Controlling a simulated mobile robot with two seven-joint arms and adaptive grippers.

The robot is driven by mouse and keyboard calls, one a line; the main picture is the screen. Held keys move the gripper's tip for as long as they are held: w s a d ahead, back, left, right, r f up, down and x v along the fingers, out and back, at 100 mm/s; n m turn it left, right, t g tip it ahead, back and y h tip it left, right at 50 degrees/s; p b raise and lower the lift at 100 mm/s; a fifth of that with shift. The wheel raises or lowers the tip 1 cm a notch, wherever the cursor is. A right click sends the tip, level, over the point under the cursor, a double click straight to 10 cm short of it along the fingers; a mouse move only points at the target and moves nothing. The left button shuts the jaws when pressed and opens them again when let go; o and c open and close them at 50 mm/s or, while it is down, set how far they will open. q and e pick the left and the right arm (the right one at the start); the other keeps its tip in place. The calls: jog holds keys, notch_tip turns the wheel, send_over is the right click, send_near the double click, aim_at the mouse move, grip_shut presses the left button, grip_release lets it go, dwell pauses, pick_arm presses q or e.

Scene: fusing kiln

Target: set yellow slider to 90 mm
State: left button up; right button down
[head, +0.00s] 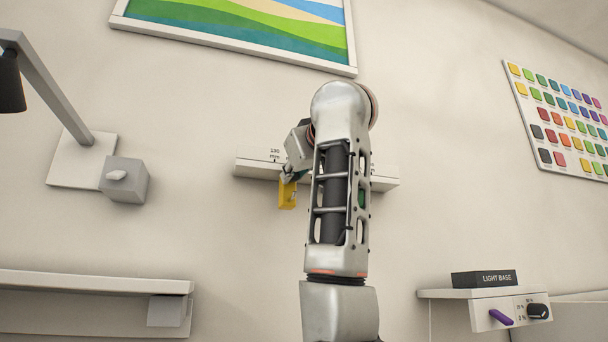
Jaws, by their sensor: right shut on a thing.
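The yellow slider (287,194) hangs at the front of a white scale rail (255,165) on the wall. The rail carries dark tick marks and the print "130 mm" above and left of the slider. My right gripper (289,178) is shut on the yellow slider at its upper part. My right arm rises in front of the rail and hides its middle, so most of the scale and the slider's exact reading cannot be told. A green part (361,197) shows partly behind the arm. My left gripper is not in view.
A lamp arm (48,85) and a grey box with a white knob (124,180) are on the wall at left. A shelf (90,283) is below them. At lower right, a ledge holds a dark "LIGHT BASE" block (484,279) above a purple lever (501,317) and black knob (538,311).

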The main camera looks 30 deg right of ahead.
jog(key=shift+s+d, duration=0.1)
jog(key=shift+d, duration=0.1)
jog(key=c, duration=1.9)
grip_release()
jog(key=v, duration=1.2)
jog(key=shift+a+r, duration=0.1)
